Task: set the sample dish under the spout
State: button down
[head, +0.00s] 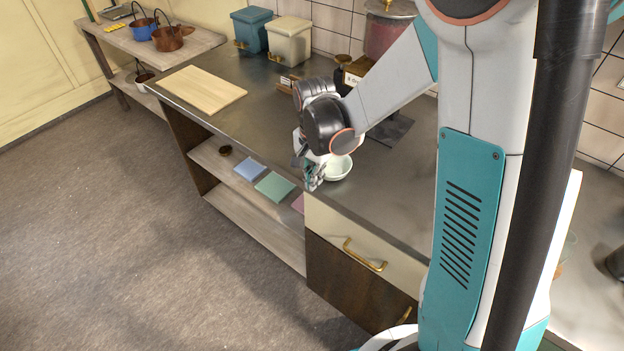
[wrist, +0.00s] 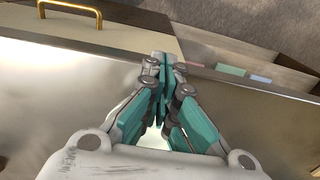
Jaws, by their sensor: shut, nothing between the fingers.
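In the wrist view the closed fingertips (wrist: 163,60) point toward the counter edge, and a pale patch shows between the finger links. A machine with a reddish glass hopper (head: 383,38) stands at the back of the counter. My arm covers much of it, and its spout is hidden.
A dark flat plate (head: 392,129) lies before the machine, partly behind my arm. A wooden board (head: 202,90), a blue canister (head: 252,29) and a cream canister (head: 289,41) stand on the counter. A brass-handled drawer (head: 350,240) is below the front edge.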

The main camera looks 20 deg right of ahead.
aim_at(333, 169)
jog(key=w+d, duration=0.1)
jog(key=d, duration=0.1)
jog(key=w+d, duration=0.2)
jog(key=d, duration=0.1)
jog(key=w+d, duration=0.2)
jog(key=shift+d, duration=0.25)
jog(key=shift+s+a, duration=0.1)
